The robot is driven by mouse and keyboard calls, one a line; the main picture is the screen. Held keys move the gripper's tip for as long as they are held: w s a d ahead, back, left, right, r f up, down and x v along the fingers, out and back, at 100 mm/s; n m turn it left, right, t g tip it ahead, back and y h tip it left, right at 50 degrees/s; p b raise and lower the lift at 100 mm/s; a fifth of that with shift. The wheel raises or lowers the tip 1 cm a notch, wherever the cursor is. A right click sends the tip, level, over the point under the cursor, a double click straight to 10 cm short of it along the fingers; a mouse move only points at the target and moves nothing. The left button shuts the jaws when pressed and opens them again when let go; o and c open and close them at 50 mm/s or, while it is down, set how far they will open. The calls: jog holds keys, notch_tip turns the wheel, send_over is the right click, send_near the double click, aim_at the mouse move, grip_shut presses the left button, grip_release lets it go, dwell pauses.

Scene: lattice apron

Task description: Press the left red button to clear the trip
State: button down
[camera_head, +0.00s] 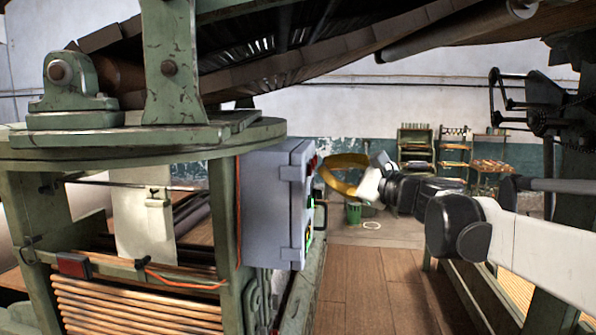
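A grey control box (272,205) hangs on the green machine frame, its button face turned right and seen almost edge-on. A small red part (313,162) shows near the top of that face. Small green and yellow parts show lower down. I cannot tell which red part is the left button; most of the face is hidden by the angle. My gripper (324,172), with yellow curved fingers, reaches in from the right at the height of the upper face. Its tips look close to the face; contact cannot be told. It holds nothing that I can see.
A red block (73,264) sits on the frame's lower left rail above wooden rods. A dark handle (320,215) sticks out below my gripper. A wooden floor aisle (370,285) runs clear between the machines. Shelves (415,148) and a green bucket (353,212) stand behind.

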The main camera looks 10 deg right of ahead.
jog(key=d, duration=0.1)
jog(key=s+d, duration=0.1)
jog(key=d, duration=0.2)
jog(key=shift+s+d, duration=0.25)
jog(key=shift+d, duration=0.1)
dwell(0.6)
jog(key=s+a+f+n+g+h+b, duration=0.15)
jog(key=s+a+f+n+b, duration=0.35)
jog(key=f, duration=0.6)
jog(key=s+a+f+n+g+h+b, duration=0.15)
jog(key=s+f+b, duration=0.25)
jog(key=f+b, duration=0.5)
jog(key=s+a+f+n+g+b, duration=0.2)
jog(key=s+a+f+g+b, duration=0.15)
jog(key=f, duration=0.95)
jog(key=s+d+f+n+h+b, duration=0.2)
jog(key=s+f+b, duration=0.4)
jog(key=f, duration=0.6)
jog(key=s+d+f+n+g+h+b, duration=0.1)
jog(key=s+d+f+n+h+b, duration=0.2)
jog(key=f, duration=0.9)
jog(key=s+d+f+n+h+b, duration=0.2)
jog(key=s+f+n+b, duration=0.3)
jog(key=s+f+b, duration=0.3)
notch_tip(320, 180, down, 4)
jog(key=b, duration=0.2)
jog(key=shift+s+d+f+g+h+b, duration=0.25)
jog(key=shift+s+d+g+h+b, duration=0.05)
jog(key=shift+s+d+g+h, duration=0.1)
